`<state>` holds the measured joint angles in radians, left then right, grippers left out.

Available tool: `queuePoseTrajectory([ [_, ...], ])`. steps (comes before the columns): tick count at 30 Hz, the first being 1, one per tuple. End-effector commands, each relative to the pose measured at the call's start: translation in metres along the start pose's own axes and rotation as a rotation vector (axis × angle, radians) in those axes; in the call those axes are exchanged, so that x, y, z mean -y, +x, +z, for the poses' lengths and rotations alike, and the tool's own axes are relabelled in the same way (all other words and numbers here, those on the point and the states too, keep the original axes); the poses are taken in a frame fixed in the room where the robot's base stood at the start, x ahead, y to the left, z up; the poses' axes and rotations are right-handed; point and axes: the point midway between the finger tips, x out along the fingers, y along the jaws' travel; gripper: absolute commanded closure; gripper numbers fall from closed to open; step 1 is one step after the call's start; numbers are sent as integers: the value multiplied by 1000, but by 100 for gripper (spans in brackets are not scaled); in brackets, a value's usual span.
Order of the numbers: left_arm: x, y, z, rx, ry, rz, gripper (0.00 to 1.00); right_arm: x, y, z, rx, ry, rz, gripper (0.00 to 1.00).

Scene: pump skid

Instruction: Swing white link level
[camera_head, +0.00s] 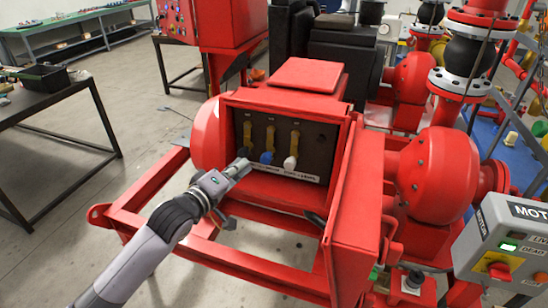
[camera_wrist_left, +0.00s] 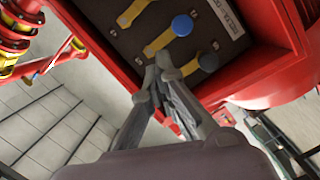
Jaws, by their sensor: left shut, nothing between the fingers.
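A dark panel (camera_head: 261,133) in the red cabinet carries three yellow links in a row, each hanging about straight down with a knob at its lower end. The white link (camera_head: 291,150) is rightmost, its white knob lowest. The blue-knobbed link (camera_head: 267,145) is in the middle; it also shows in the left wrist view (camera_wrist_left: 180,27). The left link (camera_head: 247,137) has a grey knob (camera_wrist_left: 208,62). My left gripper (camera_head: 240,167) is shut and empty near the grey knob, left of the blue one. Whether it touches anything cannot be told. My right gripper is out of view.
A red cabinet door (camera_head: 352,214) stands open at the right of the panel. A label strip (camera_head: 284,173) runs below the knobs. Red frame rails (camera_head: 245,264) lie below. A grey motor control box (camera_head: 500,242) stands at far right. Open floor lies to the left.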

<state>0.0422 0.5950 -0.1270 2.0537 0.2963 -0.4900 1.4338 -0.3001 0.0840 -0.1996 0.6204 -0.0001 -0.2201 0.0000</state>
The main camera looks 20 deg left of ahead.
Motion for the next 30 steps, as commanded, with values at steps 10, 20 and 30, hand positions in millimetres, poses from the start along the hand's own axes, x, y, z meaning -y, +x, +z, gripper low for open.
queuePoseTrajectory([
  [10, -4, 55, -2, -1, 0, 1, 100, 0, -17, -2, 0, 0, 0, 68],
  [20, -2, 102, 14, 4, -5, -2, 100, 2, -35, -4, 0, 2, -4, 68],
  [30, 0, 107, 39, 1, 1, -1, 100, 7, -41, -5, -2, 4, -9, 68],
])
